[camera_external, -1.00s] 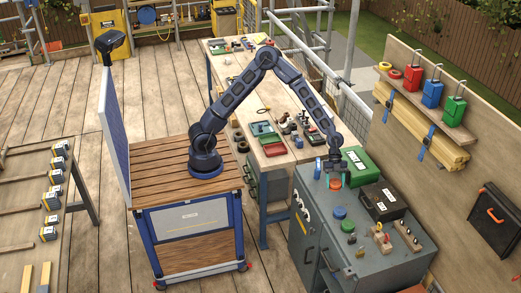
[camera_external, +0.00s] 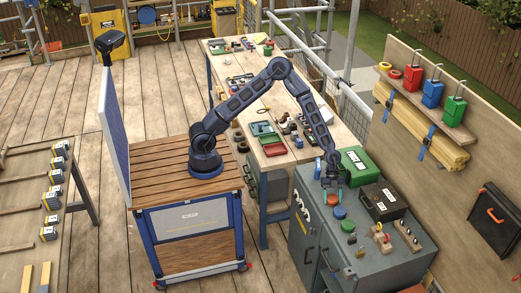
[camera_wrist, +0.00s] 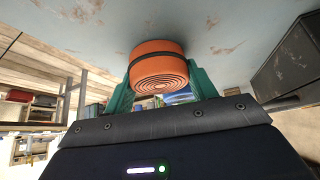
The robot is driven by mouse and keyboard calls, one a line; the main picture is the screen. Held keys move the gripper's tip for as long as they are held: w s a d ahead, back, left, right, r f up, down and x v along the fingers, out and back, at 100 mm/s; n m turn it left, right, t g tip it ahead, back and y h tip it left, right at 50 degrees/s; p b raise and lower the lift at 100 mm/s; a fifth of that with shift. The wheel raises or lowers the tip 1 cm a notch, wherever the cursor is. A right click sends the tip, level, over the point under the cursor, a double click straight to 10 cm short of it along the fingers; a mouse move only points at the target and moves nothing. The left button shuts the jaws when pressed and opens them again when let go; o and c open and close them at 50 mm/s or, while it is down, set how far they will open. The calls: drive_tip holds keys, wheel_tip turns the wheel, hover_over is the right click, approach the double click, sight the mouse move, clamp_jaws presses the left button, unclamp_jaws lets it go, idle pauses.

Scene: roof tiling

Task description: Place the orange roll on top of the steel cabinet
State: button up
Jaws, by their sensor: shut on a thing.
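The orange roll (camera_external: 333,200) is at the top of the steel cabinet (camera_external: 310,235), toward its left side. It also shows in the wrist view (camera_wrist: 158,65), with a dark band around it and rings on its end face. My gripper (camera_external: 333,187) is shut on it, with a teal finger on either side. The roll is at or very close to the grey cabinet top (camera_wrist: 225,40); I cannot tell for sure whether it touches.
A blue disc (camera_external: 339,212) and a green disc (camera_external: 347,226) sit just in front of the roll. A green box (camera_external: 360,166) and a dark case (camera_external: 384,203) stand to the right. Small wooden pieces (camera_external: 381,240) lie farther right.

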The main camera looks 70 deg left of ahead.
drive_tip(key=o, duration=1)
drive_tip(key=shift+f, duration=0.1)
drive_tip(key=v, duration=1.1)
drive_tip(key=s+a+r+n+t+y, duration=0.25)
drive_tip(key=s+a+r+n, duration=0.3)
drive_tip(key=a+r, duration=0.55)
drive_tip(key=s+a+r+n+t+y, duration=0.1)
drive_tip(key=s+a+r+n+y, duration=0.2)
drive_tip(key=s+a+r+n, duration=0.75)
drive_tip(key=s+a+r+n+t, duration=0.1)
drive_tip(key=s+a, duration=0.4)
drive_tip(key=a, duration=0.1)
drive_tip(key=s+a+r+n, duration=0.1)
drive_tip(key=s+a+n, duration=0.1)
drive_tip(key=s+a, duration=0.4)
drive_tip(key=s+a+r+n+t+y, duration=0.1)
drive_tip(key=s+a+r, duration=0.1)
drive_tip(key=s+a, duration=0.4)
drive_tip(key=shift+a+r+n+t, duration=0.15)
drive_tip(key=shift+n+t, duration=0.2)
drive_tip(key=shift+n, duration=0.05)
